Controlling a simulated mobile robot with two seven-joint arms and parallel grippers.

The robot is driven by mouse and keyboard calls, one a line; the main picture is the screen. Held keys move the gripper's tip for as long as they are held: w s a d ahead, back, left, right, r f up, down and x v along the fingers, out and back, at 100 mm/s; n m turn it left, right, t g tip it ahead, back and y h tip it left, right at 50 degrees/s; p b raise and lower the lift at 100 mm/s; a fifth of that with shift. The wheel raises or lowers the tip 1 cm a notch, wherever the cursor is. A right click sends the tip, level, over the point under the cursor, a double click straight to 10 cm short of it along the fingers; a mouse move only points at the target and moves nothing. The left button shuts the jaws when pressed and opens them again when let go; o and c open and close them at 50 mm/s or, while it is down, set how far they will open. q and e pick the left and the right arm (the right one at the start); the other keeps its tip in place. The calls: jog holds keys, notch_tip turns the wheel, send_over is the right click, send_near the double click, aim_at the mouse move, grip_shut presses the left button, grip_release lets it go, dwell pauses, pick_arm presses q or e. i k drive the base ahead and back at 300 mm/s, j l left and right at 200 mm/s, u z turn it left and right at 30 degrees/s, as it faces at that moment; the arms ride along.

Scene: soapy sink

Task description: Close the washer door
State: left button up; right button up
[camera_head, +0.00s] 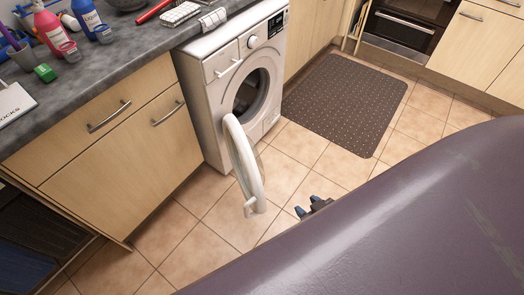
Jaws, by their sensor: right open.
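The white washing machine (212,105) stands under the counter, between wooden cabinets. Its round door (240,158) is wide open, swung out into the room in front of the machine. The dark drum opening (252,92) is exposed. My right gripper (307,208) shows only as small dark fingertips with blue parts, low over the floor. It is open, to the right of the door and apart from it in the picture. The rest of that gripper is hidden behind a large dark purple surface. My left gripper is not in view.
A dark dotted mat (345,103) lies on the tiled floor (190,250) right of the washer. The grey counter (100,95) holds bottles, a green sponge-like block (45,73) and other items. An oven (405,28) stands at the back. Tiles around the door are clear.

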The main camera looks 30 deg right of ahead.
aim_at(251, 185)
jog(key=i+j+z, duration=0.2)
jog(key=z, duration=0.2)
jog(key=i+j+z, duration=0.2)
jog(key=j+z, duration=0.2)
jog(key=i+j+z, duration=0.1)
jog(key=j+z, duration=0.3)
jog(key=j+u, duration=0.1)
jog(key=j, duration=0.15)
jog(key=k, duration=0.05)
